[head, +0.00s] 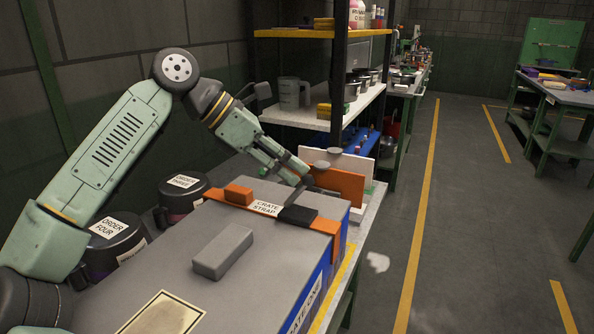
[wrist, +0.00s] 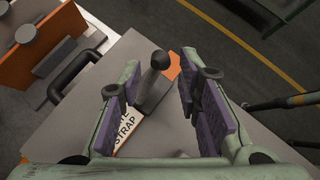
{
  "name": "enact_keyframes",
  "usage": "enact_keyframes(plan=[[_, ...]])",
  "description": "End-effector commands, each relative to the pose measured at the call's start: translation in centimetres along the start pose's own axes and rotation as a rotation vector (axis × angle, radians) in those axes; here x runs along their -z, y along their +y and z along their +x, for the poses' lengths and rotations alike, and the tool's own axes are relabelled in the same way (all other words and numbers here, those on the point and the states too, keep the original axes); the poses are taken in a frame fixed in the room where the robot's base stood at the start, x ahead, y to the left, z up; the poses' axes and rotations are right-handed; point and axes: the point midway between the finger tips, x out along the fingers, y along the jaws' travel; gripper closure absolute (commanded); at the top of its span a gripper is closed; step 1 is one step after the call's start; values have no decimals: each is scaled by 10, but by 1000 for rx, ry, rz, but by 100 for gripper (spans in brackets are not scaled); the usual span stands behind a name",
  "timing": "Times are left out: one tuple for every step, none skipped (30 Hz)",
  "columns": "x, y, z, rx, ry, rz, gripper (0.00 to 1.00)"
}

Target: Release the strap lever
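The orange crate strap (head: 322,226) runs across the grey lid of a blue-sided crate (head: 316,273). It bears a white label (head: 266,208) reading "CRATE STRAP", with a black block (head: 298,214) beside it. In the wrist view a dark lever with a rounded knob (wrist: 160,60) rises beside the strap label (wrist: 125,135). My gripper (head: 304,181) is above the far part of the lid. In the wrist view its purple-padded fingers (wrist: 165,92) are apart, with the lever seen between them. I cannot tell whether either finger touches the lever.
An orange panel (head: 335,186) with grey discs stands just beyond my gripper. A grey block (head: 222,252) lies on the lid. Dark pots (head: 117,238) stand at the left. Shelving (head: 300,118) rises behind; the floor (head: 475,220) to the right is largely clear.

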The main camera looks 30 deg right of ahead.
Motion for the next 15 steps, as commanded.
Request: enact_keyframes(plan=[[0, 1, -12, -5, -1, -3, 69], [0, 1, -19, -5, -1, -3, 69], [0, 1, -28, -5, -1, -3, 69], [0, 1, -34, -4, -1, -3, 69], [0, 1, -41, -4, -1, -2, 69], [0, 0, -49, -4, -1, -2, 69], [0, 1, -55, -4, -1, -3, 69], [0, 1, -60, -4, 0, -3, 69], [0, 1, -67, -4, 0, -3, 69], [0, 1, -72, -4, 0, -2, 69], [0, 1, -76, -3, 0, -1, 69], [0, 1, -81, -3, 1, -1, 69], [0, 0, -84, -3, 0, -1, 69], [0, 1, -86, -2, 0, -1, 69], [0, 0, -89, -2, 0, -2, 69]])
